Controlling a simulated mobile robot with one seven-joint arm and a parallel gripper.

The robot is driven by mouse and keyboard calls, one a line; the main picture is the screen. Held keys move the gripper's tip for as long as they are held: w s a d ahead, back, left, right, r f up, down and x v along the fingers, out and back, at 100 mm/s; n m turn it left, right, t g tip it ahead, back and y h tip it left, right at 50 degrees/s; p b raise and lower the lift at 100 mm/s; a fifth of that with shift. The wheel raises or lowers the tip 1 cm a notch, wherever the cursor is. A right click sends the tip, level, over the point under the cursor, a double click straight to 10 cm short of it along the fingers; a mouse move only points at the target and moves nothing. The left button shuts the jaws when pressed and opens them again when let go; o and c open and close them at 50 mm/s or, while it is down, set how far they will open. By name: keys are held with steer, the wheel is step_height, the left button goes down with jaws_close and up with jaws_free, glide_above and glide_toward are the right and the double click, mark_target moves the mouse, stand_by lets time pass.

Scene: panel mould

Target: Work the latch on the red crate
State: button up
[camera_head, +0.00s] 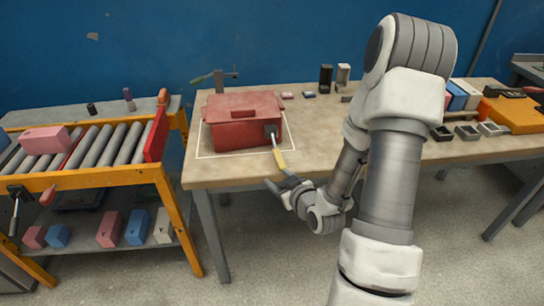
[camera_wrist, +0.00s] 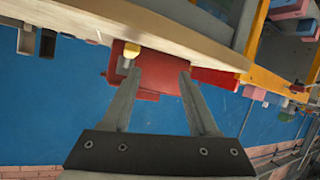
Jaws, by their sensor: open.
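The red crate (camera_head: 232,128) stands lidded on the workbench, inside a white outline. Its latch has a dark plate (camera_head: 271,130) at the right of the front face and a lever with a yellow grip (camera_head: 279,160) pointing down and toward me. My gripper (camera_head: 279,181) is just below and in front of the yellow grip. In the wrist view the open jaws (camera_wrist: 160,76) face the crate (camera_wrist: 147,86), seen turned over. The yellow grip (camera_wrist: 131,49) shows beyond the left finger's tip, not between the fingers. Whether they touch is unclear.
The workbench (camera_head: 330,125) has a front edge close to my gripper. A vise (camera_head: 222,76) stands behind the crate. A roller rack (camera_head: 95,145) with a yellow frame is at the left. Small bins (camera_head: 466,132) and an orange case (camera_head: 512,112) lie at the right.

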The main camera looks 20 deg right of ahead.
mark_target(277, 154)
steer(key=s+d+f+m+t+h+b, duration=0.1)
steer(key=m+t, duration=0.1)
steer(key=s+d+f+m+t+h+b, duration=0.2)
steer(key=shift+s+f, duration=0.2)
steer(key=shift+f, duration=0.1)
steer(key=w+b, duration=0.3)
steer(key=w, duration=0.2)
steer(key=w+d+b, duration=0.1)
steer(key=w+b, duration=0.2)
steer(key=w, duration=0.3)
steer(key=w+d+b, duration=0.1)
steer(key=w+b, duration=0.2)
steer(key=w, duration=0.3)
steer(key=shift+d+r, duration=0.1)
steer(key=shift+d, duration=0.05)
steer(key=shift+c, duration=0.3)
jaws_close()
stand_by(0.9)
